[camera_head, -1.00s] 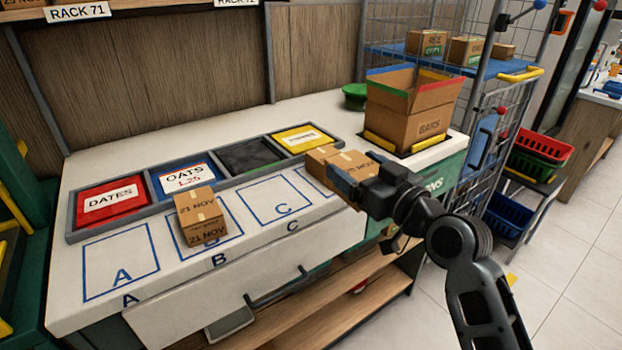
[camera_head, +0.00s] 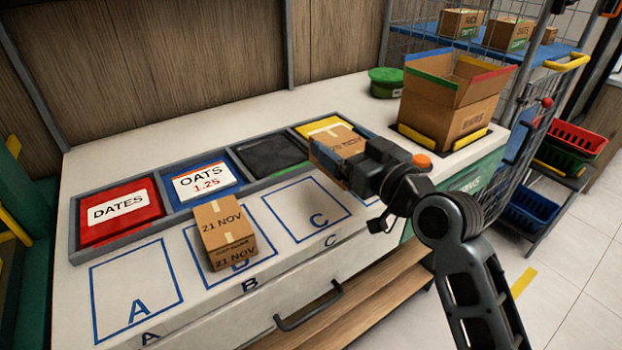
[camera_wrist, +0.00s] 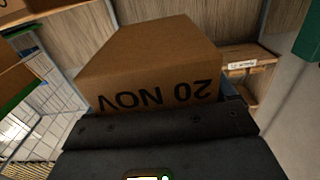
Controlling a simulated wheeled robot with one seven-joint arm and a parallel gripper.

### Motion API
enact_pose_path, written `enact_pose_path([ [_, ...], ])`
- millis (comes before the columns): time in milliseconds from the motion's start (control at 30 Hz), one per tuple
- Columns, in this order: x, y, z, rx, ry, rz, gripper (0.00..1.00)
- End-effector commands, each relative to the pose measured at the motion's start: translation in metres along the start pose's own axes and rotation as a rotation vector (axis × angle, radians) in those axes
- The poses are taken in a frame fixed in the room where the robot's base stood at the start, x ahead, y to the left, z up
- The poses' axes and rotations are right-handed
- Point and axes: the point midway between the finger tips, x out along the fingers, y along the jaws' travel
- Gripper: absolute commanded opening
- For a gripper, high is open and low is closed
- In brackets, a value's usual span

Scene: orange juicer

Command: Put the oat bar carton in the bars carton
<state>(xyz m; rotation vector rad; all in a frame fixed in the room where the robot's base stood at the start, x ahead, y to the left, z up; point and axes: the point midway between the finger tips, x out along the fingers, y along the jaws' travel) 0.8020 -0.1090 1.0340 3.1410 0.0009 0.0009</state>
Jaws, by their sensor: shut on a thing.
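My gripper (camera_head: 352,170) is shut on a small brown carton (camera_head: 341,141) with tape and a "20 NOV" label, held above the right part of the counter, near the yellow bin. The same carton fills the middle of the wrist view (camera_wrist: 155,65), its print upside down. The open bars carton (camera_head: 450,100), a larger brown box with raised coloured-edged flaps, stands at the right end of the counter, right of my gripper and apart from it. Its inner floor is hidden. A second small carton (camera_head: 226,232), marked "21 NOV", lies on square B.
A tray holds a red dates bin (camera_head: 120,210), a blue oats bin (camera_head: 205,182), a dark bin (camera_head: 270,157) and a yellow bin (camera_head: 322,128). Squares A (camera_head: 136,290) and C (camera_head: 307,210) are bare.

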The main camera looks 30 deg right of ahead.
Motion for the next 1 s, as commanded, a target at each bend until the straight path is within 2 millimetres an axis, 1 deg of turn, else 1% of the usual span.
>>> enact_pose_path([
  [33, 0.006, -0.011, 0.005, 0.001, -0.002, -0.005, 0.46],
  [200, 0.024, -0.039, 0.025, 0.001, -0.002, -0.003, 0.46],
  [300, 0.032, -0.052, 0.034, 0.000, 0.000, -0.002, 0.46],
  [400, 0.036, -0.059, 0.040, -0.001, 0.001, 0.000, 0.46],
  [533, 0.038, -0.062, 0.047, 0.000, 0.001, -0.001, 0.46],
  [700, 0.038, -0.062, 0.072, 0.000, -0.001, -0.001, 0.46],
  [767, 0.038, -0.062, 0.079, 0.000, -0.001, -0.001, 0.46],
  [867, 0.038, -0.062, 0.083, 0.001, 0.002, 0.000, 0.46],
  [1000, 0.038, -0.061, 0.083, 0.000, 0.002, 0.000, 0.46],
])
